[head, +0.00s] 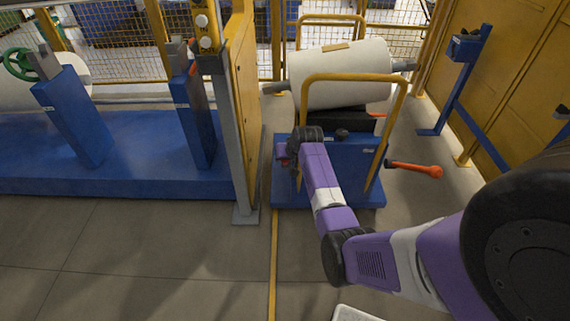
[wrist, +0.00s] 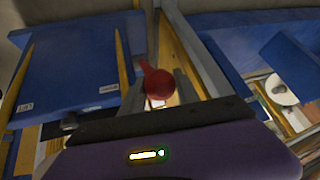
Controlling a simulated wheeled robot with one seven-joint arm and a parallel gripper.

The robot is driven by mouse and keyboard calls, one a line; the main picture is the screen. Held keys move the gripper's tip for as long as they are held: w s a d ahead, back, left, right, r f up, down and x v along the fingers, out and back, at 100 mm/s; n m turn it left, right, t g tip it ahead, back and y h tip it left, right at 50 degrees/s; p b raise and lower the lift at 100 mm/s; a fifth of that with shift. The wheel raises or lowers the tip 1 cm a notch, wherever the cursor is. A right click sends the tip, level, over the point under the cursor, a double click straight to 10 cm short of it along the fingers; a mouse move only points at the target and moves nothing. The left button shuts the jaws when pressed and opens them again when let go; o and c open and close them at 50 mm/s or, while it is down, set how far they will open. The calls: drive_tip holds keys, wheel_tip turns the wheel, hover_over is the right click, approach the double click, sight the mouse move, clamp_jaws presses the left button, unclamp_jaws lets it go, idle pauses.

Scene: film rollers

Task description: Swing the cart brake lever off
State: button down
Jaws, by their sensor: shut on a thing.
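In the head view my gripper (head: 282,152) is at the cart's left front side, partly hidden by my wrist, with only a little red showing. The lever's pivot is hidden there.
A large white film roll (head: 342,74) lies on the cart. An orange handle (head: 415,169) sticks out right of the cart. A grey post (head: 239,150) and yellow panel stand close on the left, beside the blue machine base (head: 130,150).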

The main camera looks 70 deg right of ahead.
drive_tip(key=shift+w+d+r+y, duration=0.2)
drive_tip(key=shift+w+d+r, duration=0.05)
drive_tip(key=shift+d+r, duration=0.25)
drive_tip(key=shift+w+d+r+y, duration=0.25)
drive_tip(key=shift+d+r, duration=0.15)
drive_tip(key=shift+d, duration=0.15)
drive_tip(key=shift+w+d+r, duration=0.25)
drive_tip(key=shift+d+r, duration=0.1)
drive_tip(key=shift+d, duration=0.2)
drive_tip(key=shift+w+d+r, duration=0.2)
drive_tip(key=shift+d+r, duration=0.15)
drive_tip(key=shift+d, duration=0.2)
drive_tip(key=shift+d+r, duration=0.1)
drive_tip(key=shift+d, duration=0.05)
drive_tip(key=c, duration=0.9)
unclamp_jaws()
drive_tip(key=shift+c, duration=0.2)
drive_tip(key=shift+o, duration=0.2)
drive_tip(key=v, duration=0.7)
drive_tip(key=shift+r+p, duration=0.25)
drive_tip(key=shift+p, duration=0.2)
